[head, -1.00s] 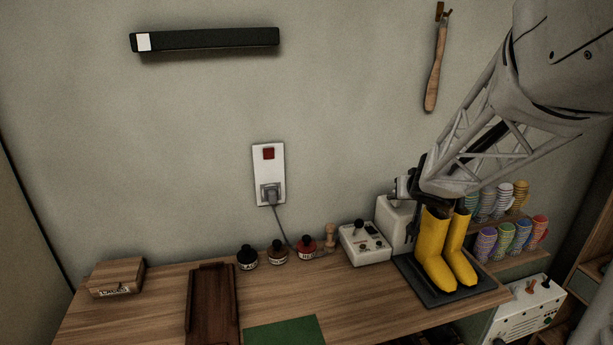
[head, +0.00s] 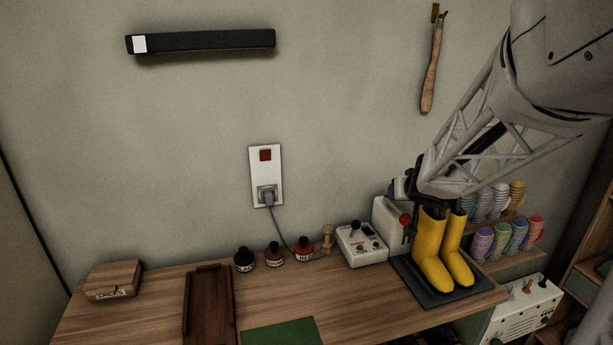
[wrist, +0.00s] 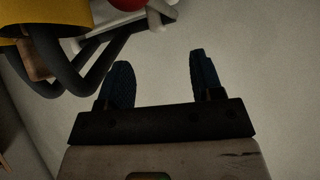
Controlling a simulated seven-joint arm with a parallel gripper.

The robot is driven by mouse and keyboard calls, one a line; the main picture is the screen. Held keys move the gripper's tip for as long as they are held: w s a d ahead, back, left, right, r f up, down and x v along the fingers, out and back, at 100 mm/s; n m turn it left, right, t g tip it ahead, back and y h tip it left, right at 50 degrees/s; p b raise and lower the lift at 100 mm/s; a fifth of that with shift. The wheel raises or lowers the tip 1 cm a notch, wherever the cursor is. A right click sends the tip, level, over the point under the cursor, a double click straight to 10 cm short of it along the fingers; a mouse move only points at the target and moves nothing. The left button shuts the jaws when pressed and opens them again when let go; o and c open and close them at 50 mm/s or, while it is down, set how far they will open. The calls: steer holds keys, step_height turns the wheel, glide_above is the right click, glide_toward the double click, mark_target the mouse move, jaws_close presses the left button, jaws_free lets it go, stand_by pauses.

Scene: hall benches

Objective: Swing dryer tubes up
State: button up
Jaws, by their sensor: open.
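The boot dryer (head: 388,216) is a white box at the back right of the bench, with a red knob (head: 405,219) at its side. A pair of yellow boots (head: 430,255) stands upright in front of it. In the wrist view, dark curved tubes (wrist: 75,85) show at the left, beside a yellow boot (wrist: 35,15). The red knob (wrist: 128,3) is at the top edge, by a whitish bar. My gripper (wrist: 160,78) is open and empty, to the right of the tubes and apart from them. In the head view my arm hides part of the dryer and boot tops.
The boots stand on a dark tray (head: 420,292). A white control box (head: 361,246) is left of it, then several small ink bottles (head: 275,254). Striped cups (head: 500,240) sit on shelves at the right. A plugged socket (head: 266,178) is on the wall.

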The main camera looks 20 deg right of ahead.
steer(key=v, duration=0.7)
steer(key=shift+s, duration=0.15)
stand_by(0.3)
steer(key=shift+a+r, duration=0.1)
steer(key=shift+r, duration=0.1)
steer(key=s+a+f+n+g+y, duration=0.1)
steer(key=s+a+f+g, duration=0.1)
steer(key=s+a, duration=0.9)
steer(key=s+a+f+n+g+y, duration=0.1)
steer(key=s+a+g, duration=0.4)
steer(key=s+a, duration=0.7)
steer(key=shift+s+a+f+n+g+y, duration=0.35)
steer(key=shift+a+n, duration=0.25)
steer(key=shift+a, duration=0.2)
steer(key=shift+w, duration=0.15)
